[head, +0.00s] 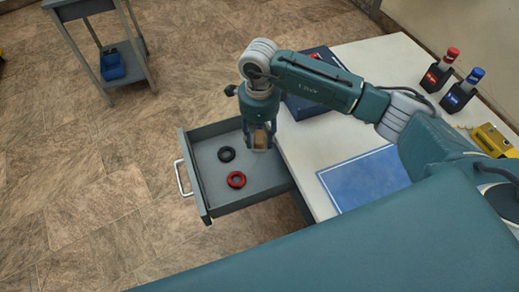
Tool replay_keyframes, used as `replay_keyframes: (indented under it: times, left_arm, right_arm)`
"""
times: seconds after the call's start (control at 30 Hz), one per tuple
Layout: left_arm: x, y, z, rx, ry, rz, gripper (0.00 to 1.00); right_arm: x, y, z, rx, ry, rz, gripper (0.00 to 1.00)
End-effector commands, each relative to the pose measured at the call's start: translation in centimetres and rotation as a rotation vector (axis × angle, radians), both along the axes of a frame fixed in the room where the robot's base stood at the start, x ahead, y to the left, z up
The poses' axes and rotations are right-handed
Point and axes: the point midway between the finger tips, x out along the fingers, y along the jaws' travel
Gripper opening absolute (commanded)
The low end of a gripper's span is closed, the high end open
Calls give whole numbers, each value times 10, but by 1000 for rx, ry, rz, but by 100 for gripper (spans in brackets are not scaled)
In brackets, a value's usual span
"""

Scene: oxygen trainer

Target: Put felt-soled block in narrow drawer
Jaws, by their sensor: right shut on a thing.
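My right gripper (260,146) points down over the open drawer (207,182), near the drawer's right end beside the white table top. It is shut on a tan block (260,138), partly hidden by the fingers. The felt sole cannot be made out. I cannot tell whether the block touches the drawer floor or hangs just above it. The drawer is pulled out to the left, with a pale handle (181,179) on its front. My left gripper is not in view.
A black ring (226,154) and a red ring (236,180) lie in the drawer. On the white table (318,150) are a blue mat (362,180), a dark blue case (300,106), red-topped and blue-topped bottles (440,68) (465,90), and a yellow device (490,138). A grey cart (98,72) stands back left.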

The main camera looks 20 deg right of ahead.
Motion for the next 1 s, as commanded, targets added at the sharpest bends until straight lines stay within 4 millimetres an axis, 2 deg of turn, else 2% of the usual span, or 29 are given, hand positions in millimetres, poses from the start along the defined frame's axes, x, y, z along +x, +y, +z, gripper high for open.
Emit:
replay_keyframes:
  times: [0.1, 0.37, 0.6, 1.0]
  left_arm:
    - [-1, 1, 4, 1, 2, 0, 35]
    - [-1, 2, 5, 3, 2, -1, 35]
    - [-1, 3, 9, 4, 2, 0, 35]
    - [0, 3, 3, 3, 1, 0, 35]
  right_arm:
    - [-1, 0, -23, 0, 2, -1, 16]
    - [0, 0, -44, 0, 0, 0, 16]
    - [-1, 0, -78, 1, 3, -1, 16]
    - [0, 0, -86, 1, -1, 1, 16]
